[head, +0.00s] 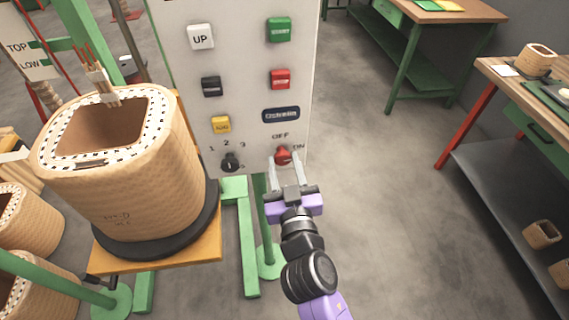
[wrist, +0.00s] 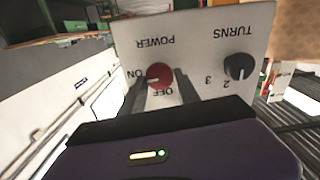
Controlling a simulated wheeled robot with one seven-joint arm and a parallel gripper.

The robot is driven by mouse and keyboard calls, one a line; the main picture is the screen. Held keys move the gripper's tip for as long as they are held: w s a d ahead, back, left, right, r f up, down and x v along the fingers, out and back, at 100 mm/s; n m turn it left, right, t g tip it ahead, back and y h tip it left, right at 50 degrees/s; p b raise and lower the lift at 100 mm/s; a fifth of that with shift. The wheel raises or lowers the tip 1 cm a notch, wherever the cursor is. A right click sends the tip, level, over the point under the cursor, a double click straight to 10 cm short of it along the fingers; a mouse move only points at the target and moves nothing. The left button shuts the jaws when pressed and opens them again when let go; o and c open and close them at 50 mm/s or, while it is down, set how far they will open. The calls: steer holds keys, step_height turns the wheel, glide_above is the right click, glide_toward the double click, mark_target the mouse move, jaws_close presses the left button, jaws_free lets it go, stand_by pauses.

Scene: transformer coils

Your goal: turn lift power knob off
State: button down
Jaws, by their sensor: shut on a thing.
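The red power knob (head: 283,156) sits at the lower right of the white control panel (head: 240,60), with OFF printed above it and ON to its right. In the wrist view the red knob (wrist: 160,76) appears upside down, with ON on its left and OFF below it. The white mark on the knob points toward ON in the wrist view. My gripper (head: 284,164) is shut on the red knob, with one finger on each side of it. The fingers also show in the wrist view (wrist: 163,90). They hide the knob's edges in part.
A black turns knob (head: 231,161) is left of the power knob, with several coloured buttons above. A large wound coil (head: 150,190) stands on an orange platform (head: 190,250) close at left. Workbenches (head: 440,15) are at the right. The floor between is clear.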

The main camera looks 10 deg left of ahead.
steer(key=n, duration=0.8)
steer(key=shift+a+n+p, duration=0.1)
steer(key=shift+n+p, duration=0.3)
steer(key=n+p, duration=0.1)
steer(key=n, duration=0.3)
steer(key=shift+s+f, duration=0.1)
steer(key=shift+f, duration=0.05)
steer(key=shift+a+f+n+p, duration=0.1)
steer(key=shift+n+p, duration=0.3)
steer(key=shift+n, duration=1.6)
steer(key=c, duration=0.9)
jaws_free()
